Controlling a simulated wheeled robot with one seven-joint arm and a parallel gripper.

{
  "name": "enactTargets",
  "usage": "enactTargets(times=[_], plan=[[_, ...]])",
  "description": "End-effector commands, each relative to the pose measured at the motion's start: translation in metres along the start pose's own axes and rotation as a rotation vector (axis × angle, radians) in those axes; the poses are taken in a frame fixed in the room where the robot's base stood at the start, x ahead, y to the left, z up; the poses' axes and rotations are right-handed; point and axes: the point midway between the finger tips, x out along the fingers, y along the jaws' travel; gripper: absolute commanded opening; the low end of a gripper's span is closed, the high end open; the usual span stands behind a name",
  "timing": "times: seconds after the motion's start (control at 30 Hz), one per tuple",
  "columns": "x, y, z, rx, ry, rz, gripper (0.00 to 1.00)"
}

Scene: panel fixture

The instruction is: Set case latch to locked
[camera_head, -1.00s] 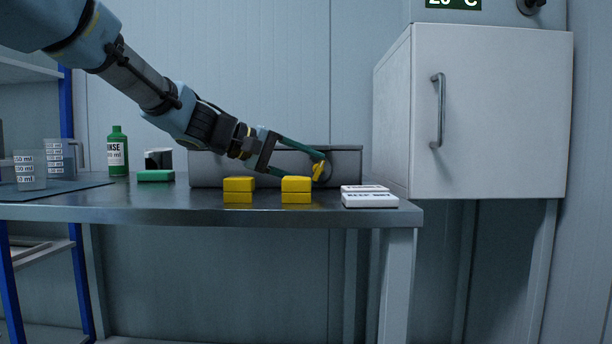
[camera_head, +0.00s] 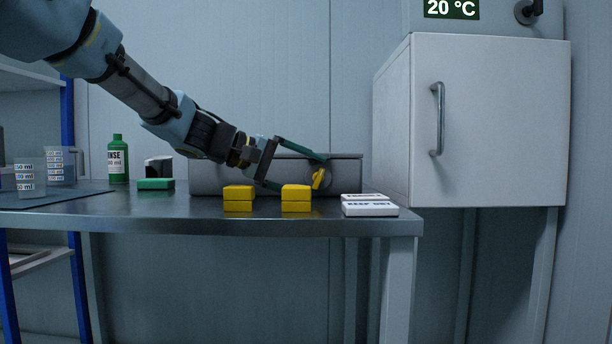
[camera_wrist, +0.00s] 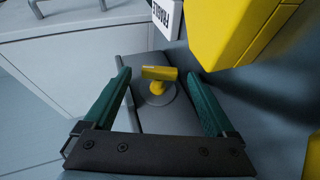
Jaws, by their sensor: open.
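The grey case (camera_head: 345,172) sits on the metal table, with a yellow latch knob (camera_head: 318,179) on its front face near the right end. In the wrist view the latch (camera_wrist: 158,78) is a yellow T-shaped handle on a round grey disc on the case (camera_wrist: 135,65). My gripper (camera_head: 301,172) is in front of the case, its green fingers spread. In the wrist view my gripper (camera_wrist: 160,80) is open, with one finger on each side of the latch and visible gaps to it. No locked or unlocked marking can be read.
Two yellow block stacks (camera_head: 238,198) (camera_head: 297,198) stand in front of the case, close to my gripper. White labelled boxes (camera_head: 369,205) lie at the table's right end. A white cabinet (camera_head: 490,125) stands right. A green bottle (camera_head: 118,158) and beakers (camera_head: 30,177) stand left.

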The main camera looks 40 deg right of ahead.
Motion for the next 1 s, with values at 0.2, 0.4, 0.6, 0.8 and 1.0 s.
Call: enactTargets(times=[0.2,0.4,0.6,0.8,1.0], plan=[[-0.033,0.002,-0.002,0.0,0.006,-0.003,0.9],[-0.073,0.002,-0.001,-0.001,0.004,-0.002,0.9],[-0.099,0.001,0.0,0.001,0.002,-0.001,0.9],[-0.106,0.0,0.0,0.0,0.001,0.0,0.9],[-0.106,0.0,0.0,0.0,0.0,0.0,0.88]])
